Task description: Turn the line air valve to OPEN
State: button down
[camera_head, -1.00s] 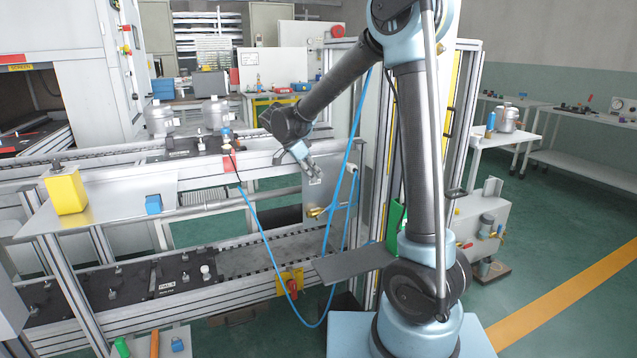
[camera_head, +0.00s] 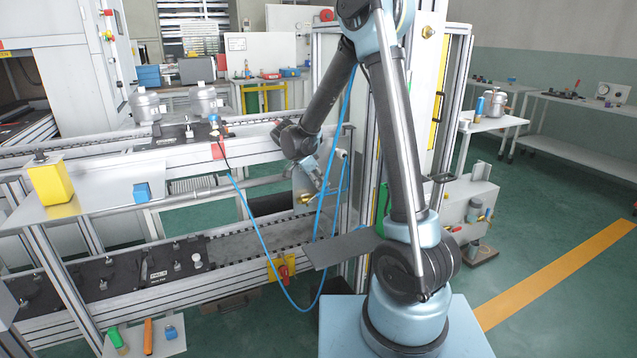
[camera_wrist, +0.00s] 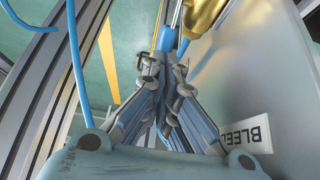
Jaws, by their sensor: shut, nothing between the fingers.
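A brass fitting (camera_head: 306,199) sits on a grey panel at the right end of the conveyor frame, with blue hose beside it. Brass also shows at the top of the wrist view (camera_wrist: 203,15), above and right of the fingertips, with a blue hose running behind them. I cannot read any valve position. My gripper (camera_head: 322,188) is shut and empty, close in front of the panel beside the brass fitting. Its fingers (camera_wrist: 163,72) come together in the wrist view, and contact with the fitting cannot be told. A "BLEED" label (camera_wrist: 246,134) is on the panel.
A red knob on a yellow plate (camera_head: 283,270) is on the lower conveyor rail. A blue hose (camera_head: 262,255) loops down in front of the frame. A flat dark grey plate (camera_head: 340,247) juts out below my gripper. Aluminium posts (camera_head: 365,170) stand right of the panel.

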aim_at(329, 189)
jog(key=shift+d, duration=0.1)
dwell(0.3)
jog(key=shift+w+d+f+y, duration=0.15)
jog(key=shift+y, duration=0.25)
jog(key=shift+w+d+f+g+y, duration=0.1)
jog(key=shift+d+f+g+y, duration=0.05)
jog(key=shift+d+g+y, duration=0.15)
jog(key=shift+w+d+f+g+y, duration=0.35)
jog(key=shift+d+f+g+y, duration=0.3)
jog(key=shift+y, duration=0.45)
jog(key=shift+w+d+f+y, duration=0.1)
jog(key=shift+d+f+y, duration=0.1)
jog(key=shift+f+y, duration=0.25)
jog(key=shift+d+f, duration=0.1)
jog(key=shift+f, duration=0.15)
jog(key=shift+w+f, duration=0.1)
